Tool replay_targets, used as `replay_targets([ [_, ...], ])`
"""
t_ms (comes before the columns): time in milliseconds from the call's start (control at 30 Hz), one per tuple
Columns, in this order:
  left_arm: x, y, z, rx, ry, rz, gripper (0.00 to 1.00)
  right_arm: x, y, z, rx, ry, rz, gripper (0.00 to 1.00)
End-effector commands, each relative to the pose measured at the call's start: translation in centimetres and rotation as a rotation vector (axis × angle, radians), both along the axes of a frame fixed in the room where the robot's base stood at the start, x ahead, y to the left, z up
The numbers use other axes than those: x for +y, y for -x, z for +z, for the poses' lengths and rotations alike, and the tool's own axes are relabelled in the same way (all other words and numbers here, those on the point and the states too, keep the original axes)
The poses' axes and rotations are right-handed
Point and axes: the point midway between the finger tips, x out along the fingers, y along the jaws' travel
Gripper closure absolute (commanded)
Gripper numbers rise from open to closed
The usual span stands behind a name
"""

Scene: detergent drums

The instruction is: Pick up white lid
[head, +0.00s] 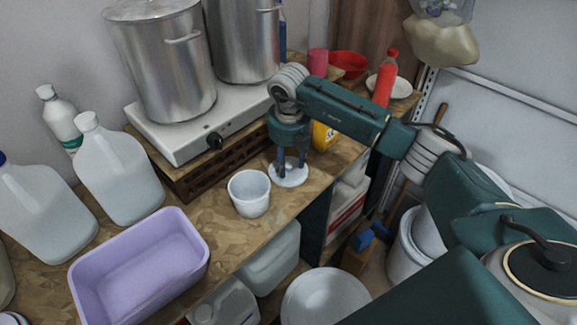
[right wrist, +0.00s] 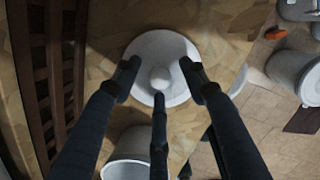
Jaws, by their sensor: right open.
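The white lid (head: 289,181) lies flat on the wooden counter, to the right of a white tub. It is round with a small round knob in the middle, which shows in the right wrist view, where the lid (right wrist: 158,45) fills the upper centre. My right gripper (head: 291,163) points straight down over the lid, and its fingers hide part of it in the head view. In the right wrist view the fingers of the right gripper (right wrist: 160,84) stand apart around the knob without closing on it. My left gripper is not in view.
The white tub (head: 249,194) stands close to the lid. A hotplate (head: 178,146) with large metal pots is behind, on a brown slatted crate. A purple basin (head: 140,266) and white jugs (head: 118,178) are at the left. The counter's front edge is near the lid.

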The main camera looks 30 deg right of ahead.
Motion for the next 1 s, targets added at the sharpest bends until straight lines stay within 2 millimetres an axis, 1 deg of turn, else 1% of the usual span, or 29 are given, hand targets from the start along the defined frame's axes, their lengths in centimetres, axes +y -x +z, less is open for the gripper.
replay_targets([
  [133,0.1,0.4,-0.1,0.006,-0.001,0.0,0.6,0.0,0.0,0.0,0.0,-0.001,0.001,0.56],
  [167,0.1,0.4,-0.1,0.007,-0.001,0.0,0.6,0.0,0.0,0.0,0.0,-0.001,0.001,0.6],
  [200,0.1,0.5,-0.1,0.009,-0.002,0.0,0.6,0.0,0.0,0.0,0.0,-0.001,0.001,0.68],
  [267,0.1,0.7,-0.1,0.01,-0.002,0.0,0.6,0.0,0.0,0.0,0.0,-0.001,0.001,0.8],
  [300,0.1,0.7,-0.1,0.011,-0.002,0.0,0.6,0.0,0.0,0.0,0.0,-0.001,0.001,0.88],
  [333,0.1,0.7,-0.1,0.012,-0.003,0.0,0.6,0.0,0.0,0.0,0.0,-0.001,0.0,0.91],
  [767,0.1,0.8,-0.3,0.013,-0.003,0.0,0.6,0.0,-0.1,0.3,-0.002,-0.001,0.0,0.91],
  [867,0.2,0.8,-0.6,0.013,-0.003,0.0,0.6,0.0,-0.1,0.9,-0.003,-0.002,0.0,0.91],
  [967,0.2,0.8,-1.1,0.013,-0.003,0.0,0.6,0.0,-0.2,2.1,-0.005,-0.001,-0.001,0.91],
  [1000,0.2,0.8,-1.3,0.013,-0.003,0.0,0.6,0.0,-0.2,2.8,-0.006,-0.001,-0.001,0.91],
])
